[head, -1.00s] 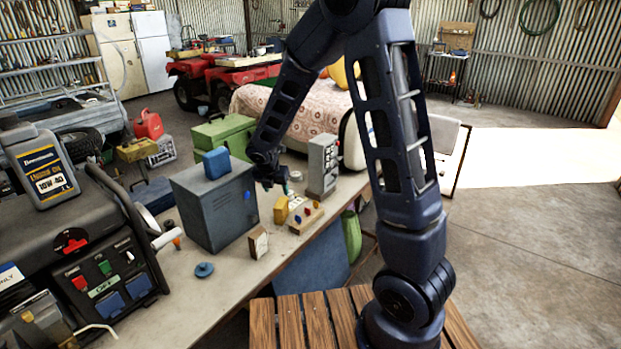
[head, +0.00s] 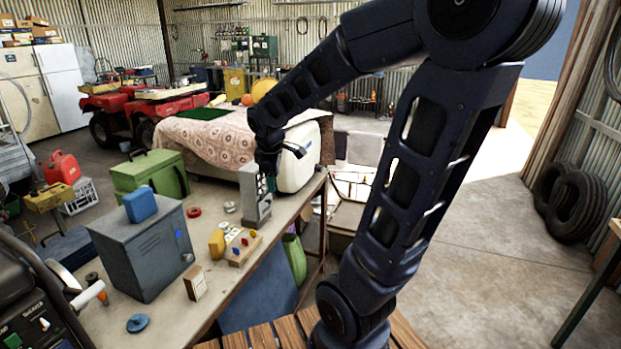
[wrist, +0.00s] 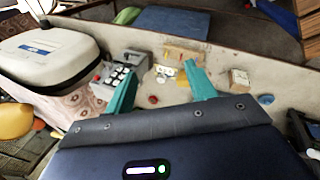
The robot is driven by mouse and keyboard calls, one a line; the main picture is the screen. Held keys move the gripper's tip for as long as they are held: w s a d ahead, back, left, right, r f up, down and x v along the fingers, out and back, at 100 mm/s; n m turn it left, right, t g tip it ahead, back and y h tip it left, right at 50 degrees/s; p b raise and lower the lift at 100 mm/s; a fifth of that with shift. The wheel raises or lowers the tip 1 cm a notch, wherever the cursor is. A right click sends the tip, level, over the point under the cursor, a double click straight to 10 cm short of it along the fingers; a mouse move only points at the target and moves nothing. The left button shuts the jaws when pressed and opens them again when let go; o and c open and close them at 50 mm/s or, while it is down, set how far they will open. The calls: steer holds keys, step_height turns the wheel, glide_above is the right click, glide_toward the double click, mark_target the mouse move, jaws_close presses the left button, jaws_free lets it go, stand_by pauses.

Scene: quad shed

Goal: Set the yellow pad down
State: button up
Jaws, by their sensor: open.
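The yellow pad (head: 217,243) stands on the workbench (head: 205,285), between the grey cabinet and a wooden board with coloured knobs. My gripper (head: 276,172) is raised above the bench, near the top of a grey switch box, apart from the pad. In the wrist view its two teal fingers (wrist: 161,84) are spread with nothing between them.
The grey cabinet (head: 150,250) carries a blue box (head: 140,204). The grey switch box (head: 255,197) and knob board (head: 243,248) stand to the right of it. A red ring (head: 194,212), small wooden block (head: 195,283) and blue disc (head: 138,323) lie on the bench.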

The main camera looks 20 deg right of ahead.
steer(key=s+d+r+m, duration=0.2)
steer(key=s+m, duration=0.4)
steer(key=s, duration=0.1)
steer(key=s+d+r+m+y, duration=0.1)
steer(key=s+d+r+m, duration=0.2)
steer(key=s+m, duration=0.3)
steer(key=shift+s+d+m+t, duration=0.3)
steer(key=shift+s+d+t, duration=0.1)
steer(key=shift+s, duration=0.25)
